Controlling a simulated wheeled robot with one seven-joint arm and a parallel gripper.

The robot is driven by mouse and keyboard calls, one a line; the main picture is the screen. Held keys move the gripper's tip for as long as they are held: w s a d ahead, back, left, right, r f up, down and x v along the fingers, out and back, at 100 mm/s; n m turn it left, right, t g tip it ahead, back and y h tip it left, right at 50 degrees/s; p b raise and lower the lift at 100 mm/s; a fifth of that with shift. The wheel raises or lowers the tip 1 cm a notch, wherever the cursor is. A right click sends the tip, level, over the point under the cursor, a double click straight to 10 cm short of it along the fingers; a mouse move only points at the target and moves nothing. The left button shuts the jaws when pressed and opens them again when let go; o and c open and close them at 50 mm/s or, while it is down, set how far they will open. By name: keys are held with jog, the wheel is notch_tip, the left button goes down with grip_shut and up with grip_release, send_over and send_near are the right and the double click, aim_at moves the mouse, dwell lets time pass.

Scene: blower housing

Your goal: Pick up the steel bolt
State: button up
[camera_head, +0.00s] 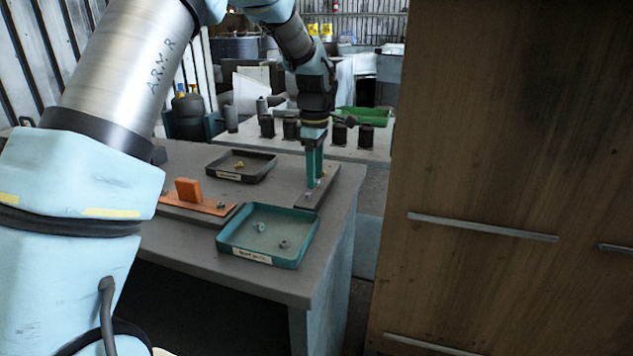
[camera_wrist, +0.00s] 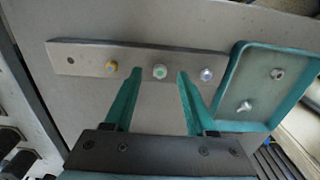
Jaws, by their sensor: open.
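A grey metal bar (camera_wrist: 85,60) lies on the bench, with a row of small bolts along it. A silver bolt, looking like steel (camera_wrist: 206,74), stands in the bar just right of my right finger. Whether the fingers touch the bar cannot be told.
A teal tray (camera_head: 223,243) at the bench's front holds two small fasteners. A dark tray (camera_head: 211,166) behind it holds yellow pieces. An orange block fixture (camera_head: 188,190) stands at left. A tall wooden cabinet (camera_head: 500,180) rises on the right, beyond the bench edge.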

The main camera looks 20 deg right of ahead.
grip_shut()
dwell(0.4)
notch_tip(320, 180, up, 10)
jog(key=b, duration=0.1)
jog(key=shift+b, duration=0.35)
jog(key=shift+r, duration=0.1)
